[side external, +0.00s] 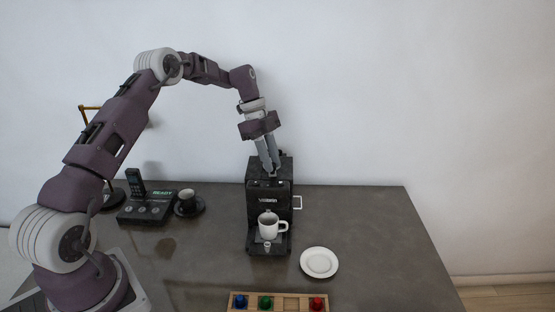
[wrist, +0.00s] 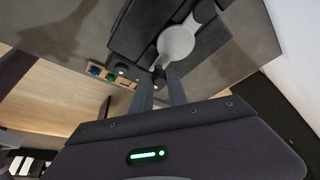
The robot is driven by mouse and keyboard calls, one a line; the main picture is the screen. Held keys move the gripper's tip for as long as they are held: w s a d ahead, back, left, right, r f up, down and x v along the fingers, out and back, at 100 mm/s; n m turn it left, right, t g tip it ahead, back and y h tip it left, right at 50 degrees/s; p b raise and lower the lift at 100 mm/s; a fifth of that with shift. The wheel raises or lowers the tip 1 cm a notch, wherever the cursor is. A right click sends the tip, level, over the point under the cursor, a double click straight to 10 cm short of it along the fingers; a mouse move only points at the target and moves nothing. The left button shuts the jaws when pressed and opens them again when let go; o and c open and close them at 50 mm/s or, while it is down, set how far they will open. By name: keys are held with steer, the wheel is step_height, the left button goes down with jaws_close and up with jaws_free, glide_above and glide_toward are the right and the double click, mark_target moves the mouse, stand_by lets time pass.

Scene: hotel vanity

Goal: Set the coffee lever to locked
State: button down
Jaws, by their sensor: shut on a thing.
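The black coffee machine (side external: 256,212) stands upright on the vanity top; its dark body (wrist: 138,38) fills the upper middle of the wrist view. A white mug (side external: 267,229) stands on its drip tray. My gripper (side external: 272,173) reaches down from above to the machine's top.
A white plate (side external: 319,262) lies right of the machine. A wooden tray (side external: 291,304) with coloured knobs is at the front edge. The right of the counter is clear.

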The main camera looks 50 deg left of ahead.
steer(key=shift+s+a+m, duration=0.35)
steer(key=shift+a+m, duration=0.1)
steer(key=shift+m, duration=0.15)
steer(key=c, duration=1.3)
jaws_free()
